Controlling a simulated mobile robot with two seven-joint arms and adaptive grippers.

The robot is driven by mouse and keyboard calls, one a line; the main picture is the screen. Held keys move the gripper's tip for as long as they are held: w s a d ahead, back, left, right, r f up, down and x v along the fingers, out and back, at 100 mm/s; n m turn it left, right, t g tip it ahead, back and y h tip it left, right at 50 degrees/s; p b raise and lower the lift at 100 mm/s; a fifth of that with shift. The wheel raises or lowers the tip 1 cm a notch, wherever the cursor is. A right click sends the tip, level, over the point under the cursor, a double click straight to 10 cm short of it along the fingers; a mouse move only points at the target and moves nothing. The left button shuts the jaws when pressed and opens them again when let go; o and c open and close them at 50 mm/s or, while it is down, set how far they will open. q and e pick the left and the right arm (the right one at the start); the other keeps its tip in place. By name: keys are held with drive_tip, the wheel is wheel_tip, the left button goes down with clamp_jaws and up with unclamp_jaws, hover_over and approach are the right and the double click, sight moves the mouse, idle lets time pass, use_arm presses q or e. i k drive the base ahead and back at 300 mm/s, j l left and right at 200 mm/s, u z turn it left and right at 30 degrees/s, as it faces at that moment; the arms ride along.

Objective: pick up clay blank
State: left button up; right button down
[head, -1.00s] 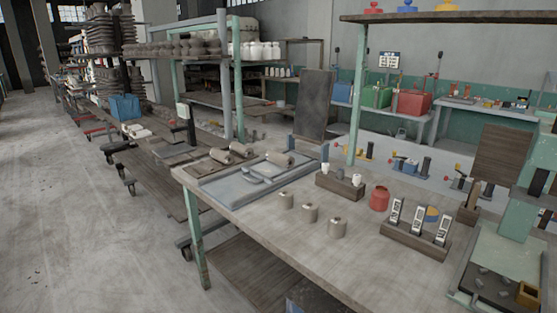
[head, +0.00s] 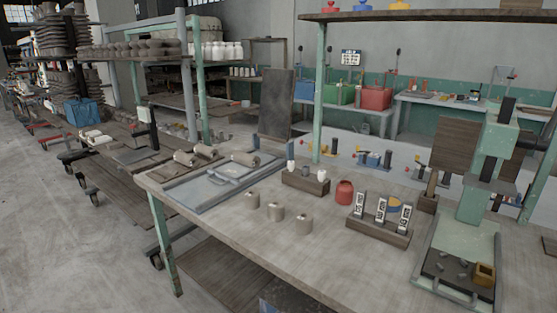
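I cannot tell from the picture which piece is the task's clay blank. Neither of my grippers is in view.
A green press (head: 479,200) with a small ochre box (head: 485,273) stands at right. The front bench top is clear.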

sight(249, 160)
drive_tip(key=j+z, duration=0.2)
drive_tip(key=z, duration=0.15)
drive_tip(key=j+z, duration=0.25)
drive_tip(key=z, duration=0.15)
drive_tip(key=j+z, duration=0.2)
drive_tip(key=z, duration=0.15)
drive_tip(key=j+z, duration=0.15)
drive_tip(key=j, duration=0.15)
drive_tip(key=k+j+z, duration=0.15)
drive_tip(key=j, duration=0.15)
drive_tip(key=k+j+z, duration=0.15)
drive_tip(key=j, duration=0.15)
